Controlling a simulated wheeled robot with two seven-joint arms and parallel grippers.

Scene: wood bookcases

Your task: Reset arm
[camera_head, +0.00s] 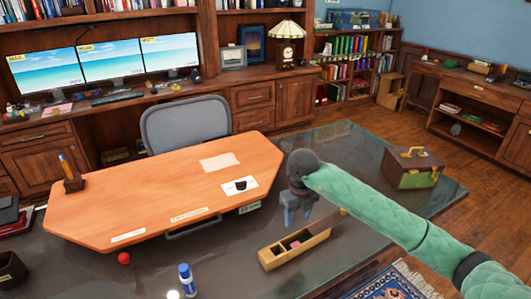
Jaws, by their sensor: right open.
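My right arm, in a green padded sleeve, reaches in from the lower right of the head view. Its gripper (297,221) points down and is open, with nothing seen between its fingers. It shows just behind and above an open wooden box (267,260) on the dark desk. The height of the gripper over the desk is hard to tell. My left arm and gripper are not in view.
A wooden board (130,205) lies on the dark glossy desk (352,150), with a pen holder (73,180) on its left. A green-brown case (412,168) stands right of my arm. A blue-white bottle (187,281) and red ball (124,258) are in front. A grey chair (186,124) stands behind.

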